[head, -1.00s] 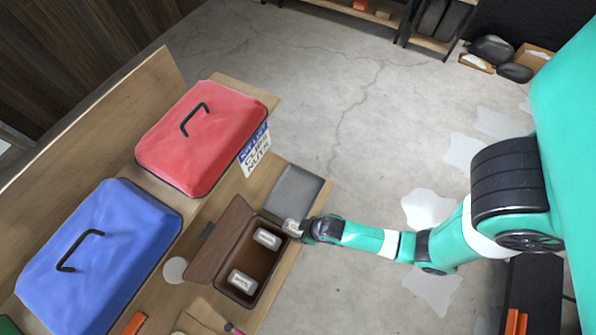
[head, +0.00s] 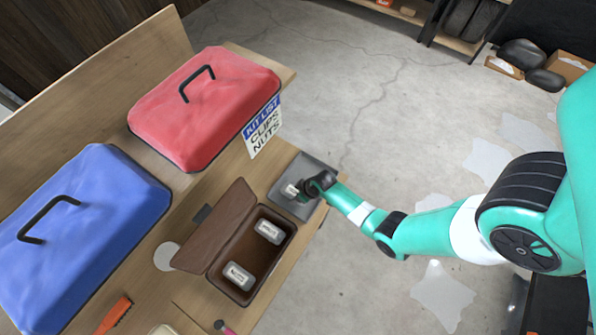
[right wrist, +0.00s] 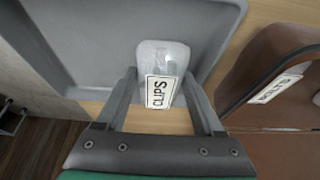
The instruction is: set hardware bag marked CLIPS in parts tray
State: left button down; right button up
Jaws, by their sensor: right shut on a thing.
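The clear hardware bag with a white label reading CLIPS (right wrist: 157,92) is between the fingers of my right gripper (right wrist: 163,84). In the head view the bag (head: 289,191) and the right gripper (head: 300,190) are over the grey parts tray (head: 312,167). The tray (right wrist: 90,45) also fills the upper left of the right wrist view, with bare wood showing below the bag. I cannot tell whether the bag touches the tray. My left gripper is out of view.
An open brown box (head: 252,215) beside the tray holds two other labelled bags (head: 268,231) (head: 238,275). A sign reading KIT LIST, CLIPS, NUTS (head: 264,127) hangs by the red lidded case (head: 205,105). A blue case (head: 85,230) stands at left.

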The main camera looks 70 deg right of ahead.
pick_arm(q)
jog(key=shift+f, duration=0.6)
pick_arm(e)
jog(key=shift+f, duration=0.9)
jog(key=shift+f, duration=0.2)
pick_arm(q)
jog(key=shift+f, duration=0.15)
pick_arm(e)
jog(key=o, duration=1.4)
jog(key=shift+o, duration=0.2)
jog(key=shift+r, duration=0.1)
jog(key=p+v, duration=0.9)
jog(key=v, duration=0.2)
jog(key=shift+w+r+p, duration=0.1)
jog(key=shift+r+p, duration=0.05)
jog(key=shift+p, duration=0.15)
pick_arm(q)
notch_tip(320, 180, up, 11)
jog(key=shift+p, duration=0.45)
pick_arm(e)
jog(key=shift+s+r, duration=0.3)
jog(key=shift+r, duration=0.15)
